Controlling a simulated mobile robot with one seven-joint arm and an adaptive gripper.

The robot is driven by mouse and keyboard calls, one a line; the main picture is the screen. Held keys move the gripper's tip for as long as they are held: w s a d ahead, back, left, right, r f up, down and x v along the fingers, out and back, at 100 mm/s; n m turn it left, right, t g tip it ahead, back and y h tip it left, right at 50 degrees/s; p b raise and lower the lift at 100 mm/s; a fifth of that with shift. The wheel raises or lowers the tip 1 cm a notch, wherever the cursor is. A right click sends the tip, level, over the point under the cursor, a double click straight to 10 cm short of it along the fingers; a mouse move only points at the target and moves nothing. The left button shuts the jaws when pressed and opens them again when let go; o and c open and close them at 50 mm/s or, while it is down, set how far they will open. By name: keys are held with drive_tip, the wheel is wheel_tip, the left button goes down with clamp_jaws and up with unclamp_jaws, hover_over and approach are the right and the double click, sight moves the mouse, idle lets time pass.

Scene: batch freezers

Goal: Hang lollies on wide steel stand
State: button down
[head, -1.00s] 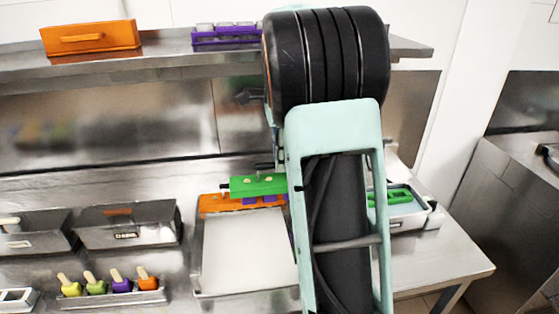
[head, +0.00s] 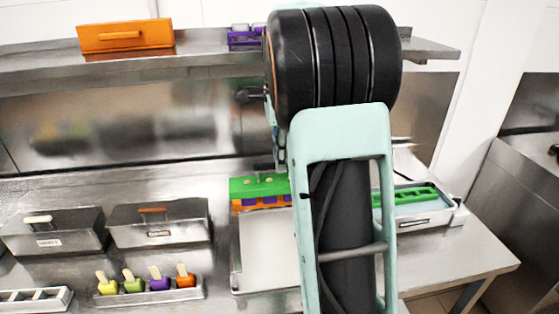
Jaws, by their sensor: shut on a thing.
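Several lollies in yellow, green, purple (head: 159,283) and orange (head: 186,280) stand in a row, sticks up, in a low steel stand (head: 198,294) at the lower left. Another steel rack (head: 38,298) with open slots is cut off at the left; I cannot tell which is the wide stand. My gripper (head: 279,165) is mostly hidden behind my arm. It is shut on a green block (head: 248,187) with cream knobs on top, over an orange mould (head: 240,207) with purple parts at the back of a white-surfaced tray (head: 262,252).
Two steel bins (head: 160,232) (head: 52,240) stand behind the lollies. A pale tray (head: 425,212) with a green mould (head: 408,195) is right of my arm. An orange box (head: 125,35) and a purple rack (head: 244,38) are on the shelf above. The bench's right end (head: 460,268) is clear.

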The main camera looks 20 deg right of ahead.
sight(279, 180)
drive_tip(key=shift+a, duration=0.15)
wheel_tip(279, 180, down, 6)
drive_tip(key=b, duration=0.5)
drive_tip(key=shift+r, duration=0.25)
drive_tip(key=shift+f, duration=0.15)
idle(1.3)
wheel_tip(279, 180, down, 7)
drive_tip(key=b, duration=0.3)
idle(4.7)
